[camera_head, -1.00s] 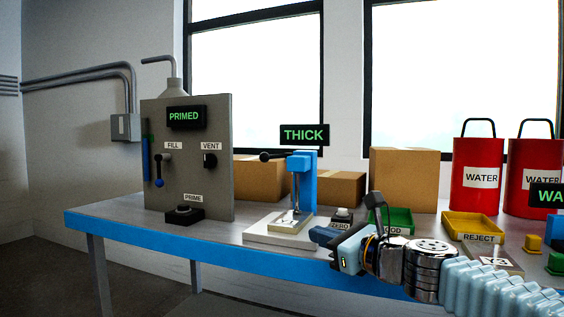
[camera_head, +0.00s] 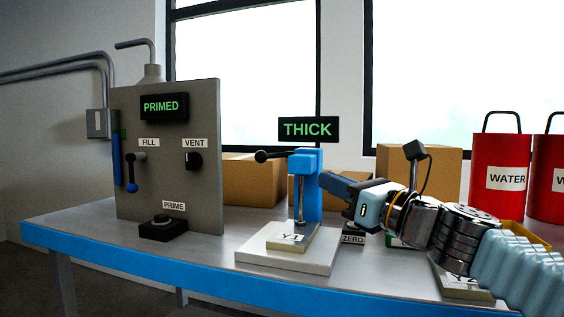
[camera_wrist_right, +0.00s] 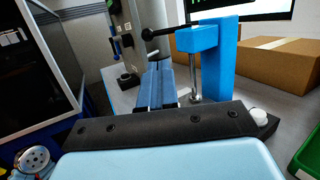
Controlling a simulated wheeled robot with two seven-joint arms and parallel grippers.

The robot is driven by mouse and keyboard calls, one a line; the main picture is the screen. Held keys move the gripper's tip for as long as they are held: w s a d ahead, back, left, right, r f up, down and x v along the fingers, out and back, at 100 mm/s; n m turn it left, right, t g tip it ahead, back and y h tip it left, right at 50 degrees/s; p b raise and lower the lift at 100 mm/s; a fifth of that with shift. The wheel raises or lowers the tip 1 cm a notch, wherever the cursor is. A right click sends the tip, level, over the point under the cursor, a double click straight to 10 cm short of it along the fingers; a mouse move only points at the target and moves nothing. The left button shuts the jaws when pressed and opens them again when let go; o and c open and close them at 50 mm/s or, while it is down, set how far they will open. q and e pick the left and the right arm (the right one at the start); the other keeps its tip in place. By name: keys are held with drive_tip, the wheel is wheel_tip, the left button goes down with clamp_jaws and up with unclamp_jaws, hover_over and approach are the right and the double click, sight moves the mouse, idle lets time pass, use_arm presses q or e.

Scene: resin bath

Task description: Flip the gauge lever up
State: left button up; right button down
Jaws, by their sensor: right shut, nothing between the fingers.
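The blue gauge (camera_head: 306,188) stands on a pale base plate (camera_head: 270,260), with a "THICK" display (camera_head: 308,129) above it. Its black lever (camera_head: 272,156) sticks out to the left from the blue head, roughly level, ending in a ball. A block marked Y1 (camera_head: 290,238) lies under the gauge's spindle. My right gripper (camera_head: 326,180) is shut and empty, just right of the gauge column in the head view. In the right wrist view its blue fingers (camera_wrist_right: 160,84) are together, with the gauge (camera_wrist_right: 216,60) and lever (camera_wrist_right: 165,31) beyond them. The left gripper is out of view.
A grey panel (camera_head: 205,110) with a "PRIMED" display stands left. A ZERO button (camera_head: 353,236) sits right of the gauge, partly behind my right arm. Cardboard boxes (camera_head: 250,180) stand behind; red WATER buckets (camera_head: 500,160) are right. The table's front left is clear.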

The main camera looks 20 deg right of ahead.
sight(272, 157)
drive_tip(key=p+x, duration=0.1)
drive_tip(key=x, duration=1.2)
drive_tip(key=shift+w+a+p, duration=0.1)
drive_tip(key=shift+w+p, duration=0.05)
drive_tip(key=shift+p, duration=0.25)
drive_tip(key=shift+w, duration=0.1)
